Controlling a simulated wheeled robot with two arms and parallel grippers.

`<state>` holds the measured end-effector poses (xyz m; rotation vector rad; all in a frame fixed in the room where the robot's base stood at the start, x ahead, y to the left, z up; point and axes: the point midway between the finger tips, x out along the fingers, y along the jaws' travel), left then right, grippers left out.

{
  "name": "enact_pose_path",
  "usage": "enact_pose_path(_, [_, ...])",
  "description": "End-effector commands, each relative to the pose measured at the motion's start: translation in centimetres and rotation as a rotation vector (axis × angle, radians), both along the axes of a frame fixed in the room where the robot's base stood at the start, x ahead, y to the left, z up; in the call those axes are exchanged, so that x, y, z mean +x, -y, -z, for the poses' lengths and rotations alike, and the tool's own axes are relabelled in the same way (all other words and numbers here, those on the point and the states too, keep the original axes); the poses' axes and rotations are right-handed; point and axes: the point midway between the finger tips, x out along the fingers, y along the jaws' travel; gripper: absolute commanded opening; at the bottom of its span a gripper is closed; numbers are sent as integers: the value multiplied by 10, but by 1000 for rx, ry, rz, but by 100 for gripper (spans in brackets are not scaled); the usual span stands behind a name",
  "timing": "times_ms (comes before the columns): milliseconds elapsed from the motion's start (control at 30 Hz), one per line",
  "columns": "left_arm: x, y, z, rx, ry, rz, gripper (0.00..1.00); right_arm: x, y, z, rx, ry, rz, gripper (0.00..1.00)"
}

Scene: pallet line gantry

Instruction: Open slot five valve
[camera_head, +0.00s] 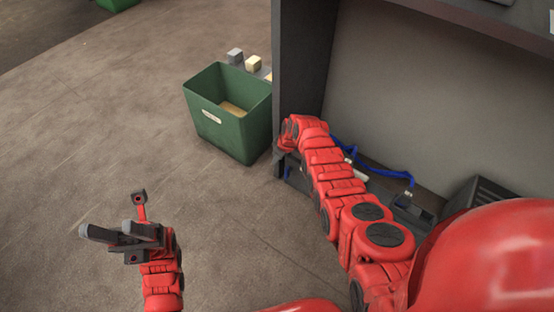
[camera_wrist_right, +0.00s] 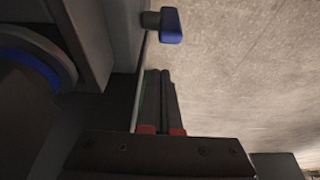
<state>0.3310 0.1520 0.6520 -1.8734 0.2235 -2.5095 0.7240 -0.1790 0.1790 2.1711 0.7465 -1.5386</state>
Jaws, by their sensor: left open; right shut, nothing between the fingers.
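A small blue valve handle (camera_wrist_right: 171,26) on a grey stem sticks out from a grey panel at the top of the right wrist view. My right gripper (camera_wrist_right: 160,74) is shut and empty, with its fingertips a little below the handle and apart from it. In the head view my right arm reaches to the left post of the grey frame, and its gripper is hidden there. No slot number can be read. My left gripper (camera_head: 107,230) is open and empty above the floor at the lower left.
A green bin (camera_head: 228,135) stands on the floor left of the grey frame (camera_head: 298,70). Small blocks (camera_head: 253,63) lie behind it. A blue hose (camera_head: 388,173) runs inside the frame. A blue ring (camera_wrist_right: 35,62) is at the wrist view's left. Floor around my left gripper is clear.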

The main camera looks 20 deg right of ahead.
Motion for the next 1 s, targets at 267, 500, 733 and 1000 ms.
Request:
enact_pose_path(267, [-26,-14,-27,-100,179,56,50,-12,8,2,-1,-1,0,0])
enact_pose_path(500, [-58,-33,-45,-208,364,126,50,-22,18,1,-1,2,1,0])
enact_pose_path(733, [-72,-43,-51,-261,448,163,50,-30,22,1,-1,-3,0,0])
enact_pose_path(1000, [-73,-44,-52,-265,454,167,50,-30,22,-1,0,-2,0,0])
